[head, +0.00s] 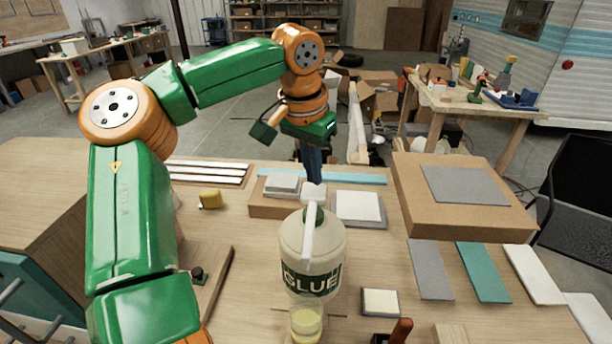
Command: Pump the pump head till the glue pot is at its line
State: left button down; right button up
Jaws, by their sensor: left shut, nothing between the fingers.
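The glue bottle (325,247), a cream jug with a dark "GLUE" label and green collar, stands upright on the bench. Its white pump head (314,191) is on top, with the white spout slanting down toward me. The glue pot (306,322), a small clear vessel with pale yellow glue in it, stands in front of the bottle at the bottom edge. I cannot make out its line. My left gripper (313,181) is shut and empty, pointing down at the pump head from above; I cannot tell whether it touches. My right gripper is not in view.
A cardboard box (405,191) with a grey panel lies right of the bottle. Grey, teal and white sample boards (483,271) lie at the right. A yellow sponge-like block (210,199) and stacked tiles (358,207) lie behind. A red-handled tool (401,331) is near the pot.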

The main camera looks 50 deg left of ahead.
aim_at(313, 191)
pick_arm(q)
jog(key=shift+f+b, duration=1.05)
jog(key=shift+f, duration=1.25)
jog(key=shift+r, duration=0.1)
notch_tip(313, 191, up, 3)
jog(key=p, duration=0.4)
jog(key=shift+r+b, duration=0.25)
jog(key=shift+b, duration=0.05)
notch_tip(313, 191, up, 6)
jog(key=shift+r, duration=0.2)
